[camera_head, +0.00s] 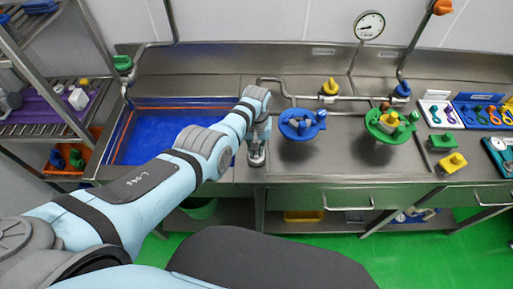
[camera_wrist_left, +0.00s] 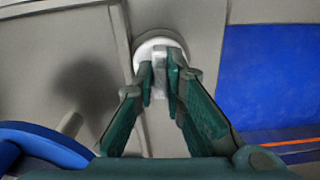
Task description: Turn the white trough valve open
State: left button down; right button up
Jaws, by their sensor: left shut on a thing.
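The white trough valve (camera_wrist_left: 152,48) shows in the left wrist view as a round white base with a pale lever standing out from it. My left gripper (camera_wrist_left: 160,78) has its dark green fingers on both sides of that lever and is shut on it. In the head view my left gripper (camera_head: 257,155) points down at the steel counter's front, just right of the blue trough (camera_head: 165,140). The valve is hidden behind my gripper and arm there. My right gripper is in neither view.
A blue round fixture (camera_head: 302,124) stands just right of my left gripper, and a green one (camera_head: 391,125) farther right. A pipe with a yellow valve (camera_head: 330,87) and a blue valve (camera_head: 402,90) runs behind them. A wire shelf (camera_head: 45,100) stands at the left.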

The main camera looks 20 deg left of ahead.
pick_arm(q)
jog(key=shift+n, duration=0.5)
jog(key=c, duration=1.7)
grip_release()
jog(key=shift+o, duration=0.2)
jog(key=shift+r, duration=0.1)
notch_tip(320, 180, up, 12)
